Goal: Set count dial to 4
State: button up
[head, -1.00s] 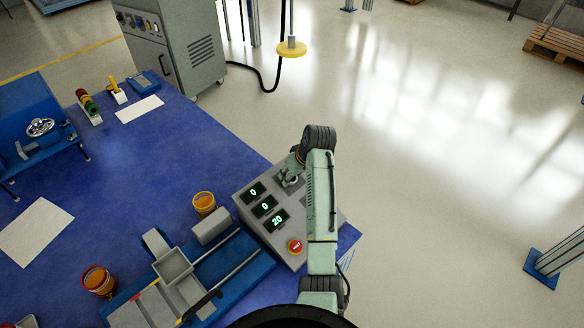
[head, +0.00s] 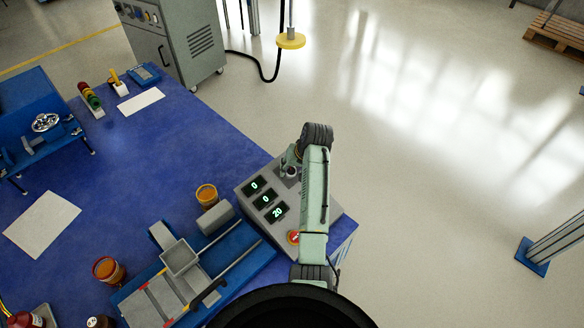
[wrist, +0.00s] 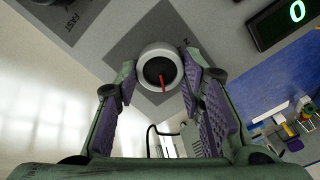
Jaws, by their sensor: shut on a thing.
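The grey control box (head: 247,204) sits at the table corner, with displays reading 0, 0 and 20. The count dial (wrist: 160,70) is a round knob with a light grey rim, a black centre and a red pointer line. It sits on a dark grey square plate with a "2" mark to its right in the wrist view. My gripper (wrist: 158,82) has its purple-padded fingers on either side of the knob, shut on it. In the head view my gripper (head: 291,168) is small and mostly hidden by my arm. Most of the dial's number marks are hidden by the fingers.
A red button (head: 293,237) on the box is partly covered by my arm. A second knob marked FAST (wrist: 72,22) is at the wrist view's top left. A blue slide fixture (head: 262,248) and an orange cup (head: 207,195) stand left of the box.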

jog(key=o, duration=1.1)
jog(key=shift+o, duration=0.2)
jog(key=shift+r, duration=0.1)
jog(key=v, duration=1.2)
